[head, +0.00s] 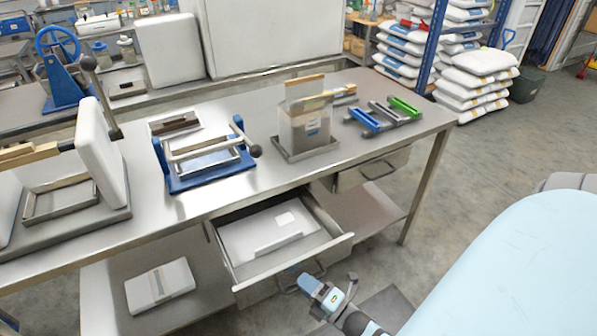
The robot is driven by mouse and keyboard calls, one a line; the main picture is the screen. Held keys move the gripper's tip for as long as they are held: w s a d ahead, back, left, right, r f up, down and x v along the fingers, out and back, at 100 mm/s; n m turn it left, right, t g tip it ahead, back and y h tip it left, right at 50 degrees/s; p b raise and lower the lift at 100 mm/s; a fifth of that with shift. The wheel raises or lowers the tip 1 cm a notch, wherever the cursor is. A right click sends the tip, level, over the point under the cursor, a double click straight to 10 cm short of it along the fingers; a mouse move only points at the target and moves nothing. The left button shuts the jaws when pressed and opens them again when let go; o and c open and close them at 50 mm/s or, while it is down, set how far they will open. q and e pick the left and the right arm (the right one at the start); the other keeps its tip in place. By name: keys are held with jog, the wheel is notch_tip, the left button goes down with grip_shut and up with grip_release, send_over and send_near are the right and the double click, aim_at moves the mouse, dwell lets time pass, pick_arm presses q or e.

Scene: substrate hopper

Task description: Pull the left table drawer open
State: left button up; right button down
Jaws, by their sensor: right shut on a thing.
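The left table drawer (342,241) stands pulled out from under the steel table, its inside in view with a flat white item (270,232) in it. My right gripper (312,286) is at the drawer's front, at the right part of its dark bar handle (286,283). It is shut on that handle; its fingertips are partly hidden by its own body. My left gripper does not show.
The right table drawer (372,170) is shut. A white box (160,285) lies on the lower shelf. A blue-framed press (205,160), a clear container (306,128) and tools stand on the steel tabletop (400,140).

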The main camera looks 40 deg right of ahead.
jog(key=shift+s, duration=0.35)
jog(key=c, duration=1.2)
grip_release()
jog(key=b+v, duration=0.1)
jog(key=v, duration=1.2)
jog(key=shift+s+f, duration=0.1)
jog(key=shift+s, duration=0.3)
